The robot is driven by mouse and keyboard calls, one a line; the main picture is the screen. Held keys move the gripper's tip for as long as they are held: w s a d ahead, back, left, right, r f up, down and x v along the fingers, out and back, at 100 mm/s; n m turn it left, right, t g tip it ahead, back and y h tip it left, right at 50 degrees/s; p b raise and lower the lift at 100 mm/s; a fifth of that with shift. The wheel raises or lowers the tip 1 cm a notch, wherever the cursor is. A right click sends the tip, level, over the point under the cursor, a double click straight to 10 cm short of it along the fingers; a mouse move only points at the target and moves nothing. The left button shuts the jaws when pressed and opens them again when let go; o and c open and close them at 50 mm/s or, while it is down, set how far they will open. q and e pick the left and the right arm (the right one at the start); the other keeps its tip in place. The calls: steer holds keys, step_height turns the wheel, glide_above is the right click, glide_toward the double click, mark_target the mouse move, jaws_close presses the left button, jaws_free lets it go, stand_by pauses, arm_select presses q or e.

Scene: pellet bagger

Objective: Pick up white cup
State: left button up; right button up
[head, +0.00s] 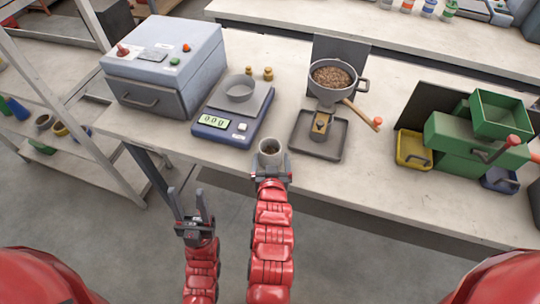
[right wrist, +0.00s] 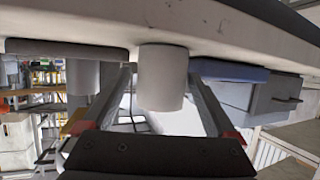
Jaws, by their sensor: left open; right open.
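The white cup (head: 271,153) stands upright at the table's front edge, with something dark inside. My right gripper (head: 272,168) is at the cup from the front, one finger on each side. In the right wrist view the cup (right wrist: 162,80) shows between the fingers of the open gripper (right wrist: 160,92), with gaps visible beside it. The picture there looks upside down, with the tabletop above. My left gripper (head: 190,207) is open and empty, in front of the table and below its edge, left of the cup.
A blue scale (head: 213,127) with a grey pan is behind left of the cup. A hopper of brown pellets (head: 333,77) with a wooden handle stands over a grey tray (head: 305,148) at right. A grey box (head: 160,65) is far left, green bins (head: 462,135) far right.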

mark_target(270, 148)
steer(key=shift+p+x, duration=0.45)
steer(key=shift+x, duration=2.5)
steer(key=shift+a+r, duration=0.1)
steer(key=shift+r, duration=0.05)
steer(key=c, duration=1.2)
steer(key=shift+r, duration=0.1)
